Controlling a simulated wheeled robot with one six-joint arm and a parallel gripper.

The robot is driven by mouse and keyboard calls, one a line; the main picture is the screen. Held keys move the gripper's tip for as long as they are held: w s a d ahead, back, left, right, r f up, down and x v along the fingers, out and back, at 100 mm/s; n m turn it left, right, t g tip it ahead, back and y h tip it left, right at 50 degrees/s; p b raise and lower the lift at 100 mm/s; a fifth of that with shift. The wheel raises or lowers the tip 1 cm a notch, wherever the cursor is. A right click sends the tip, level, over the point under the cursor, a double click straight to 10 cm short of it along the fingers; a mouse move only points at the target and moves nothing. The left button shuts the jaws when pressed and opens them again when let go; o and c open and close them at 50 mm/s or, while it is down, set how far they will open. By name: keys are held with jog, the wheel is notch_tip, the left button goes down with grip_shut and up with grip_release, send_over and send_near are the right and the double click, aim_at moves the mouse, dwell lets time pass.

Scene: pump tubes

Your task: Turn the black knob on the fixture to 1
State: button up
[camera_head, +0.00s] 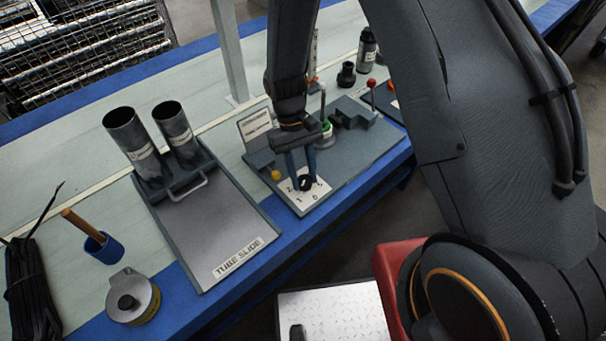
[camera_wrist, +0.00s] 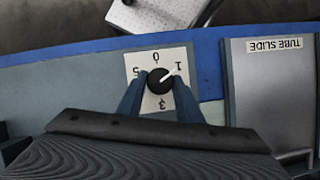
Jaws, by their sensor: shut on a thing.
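The black knob (camera_head: 306,184) sits on a white numbered dial plate (camera_head: 297,204) at the front corner of the grey fixture (camera_head: 350,170). In the wrist view the knob (camera_wrist: 157,84) has a white pointer line that points up and right toward the 1. The 0, 5 and 3 also show on the dial plate (camera_wrist: 134,58); other marks are hidden by the fingers. My gripper (camera_head: 303,176) reaches down from above with its two blue fingers on either side of the knob, shut on it.
The tube slide tray (camera_head: 215,235) with two dark tubes (camera_head: 127,135) at its back stands left of the fixture. Levers with a red ball (camera_head: 371,84) and a green part (camera_head: 327,127) rise behind the knob. A blue cup (camera_head: 104,248) stands at far left.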

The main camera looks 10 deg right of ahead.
jog(key=o, duration=1)
jog(key=shift+o, duration=0.2)
jog(key=b+v, duration=0.1)
jog(key=v, duration=0.6)
jog(key=shift+r, duration=0.4)
jog(key=shift+w, duration=0.1)
jog(key=s+d+r+m+t+y, duration=0.1)
jog(key=s+d+r+m+t, duration=0.2)
jog(key=s+d+r, duration=0.8)
notch_tip(320, 180, up, 2)
jog(key=d+t, duration=0.1)
jog(key=d, duration=0.1)
jog(key=shift+s+d+m, duration=0.15)
jog(key=shift+d+m, duration=0.25)
